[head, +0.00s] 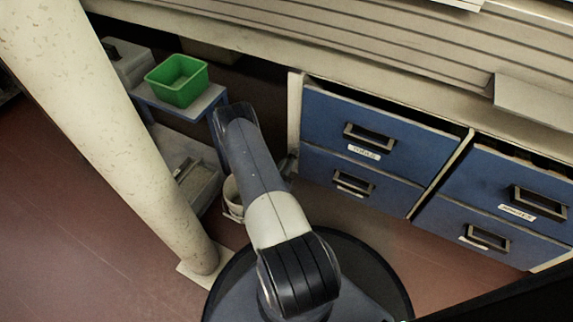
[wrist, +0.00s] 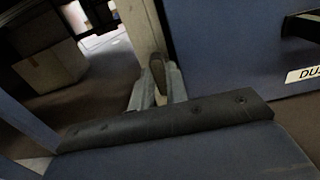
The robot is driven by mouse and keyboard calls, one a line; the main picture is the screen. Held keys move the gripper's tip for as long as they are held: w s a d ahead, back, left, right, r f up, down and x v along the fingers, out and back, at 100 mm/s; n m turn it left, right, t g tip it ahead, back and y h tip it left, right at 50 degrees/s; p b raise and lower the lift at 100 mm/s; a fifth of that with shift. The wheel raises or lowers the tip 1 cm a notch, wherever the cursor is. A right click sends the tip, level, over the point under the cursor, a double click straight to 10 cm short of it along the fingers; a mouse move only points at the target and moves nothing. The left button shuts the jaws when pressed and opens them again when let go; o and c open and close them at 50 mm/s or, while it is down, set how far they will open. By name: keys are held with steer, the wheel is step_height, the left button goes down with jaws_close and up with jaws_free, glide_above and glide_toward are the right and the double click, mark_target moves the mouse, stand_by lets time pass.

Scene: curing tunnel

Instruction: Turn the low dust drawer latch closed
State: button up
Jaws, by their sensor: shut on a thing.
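In the wrist view the latch (wrist: 157,70) is a small, dark brownish, rounded lever in front of the pale post beside the blue drawer front. My gripper (wrist: 157,88) has its two grey fingers on either side of it, shut on it. The latch looks roughly upright in this view; its lower part and pivot are hidden by the fingers. The low dust drawer (wrist: 235,50) is blue, with a label starting "DU" at the right edge. In the head view the low drawer (head: 325,178) looks shut; my arm hides the latch there.
The upper blue drawer (head: 410,130) is above, and another drawer stack (head: 500,205) is to the right. A green bin (head: 177,80) sits on a low bench at left. A pale column (head: 110,120) and a whitish bucket (head: 232,197) stand left of my arm.

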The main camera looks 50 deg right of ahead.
jaws_close()
steer(key=n+b, duration=0.2)
steer(key=n, duration=0.1)
steer(key=shift+w+f+n, duration=0.1)
steer(key=shift+n, duration=0.3)
steer(key=shift+w+f+n+b, duration=0.1)
steer(key=shift+n+b, duration=0.65)
steer(key=shift+n, duration=2.75)
steer(key=shift+w+f+n+b, duration=0.1)
steer(key=shift+n+b, duration=0.6)
steer(key=shift+n, duration=2.8)
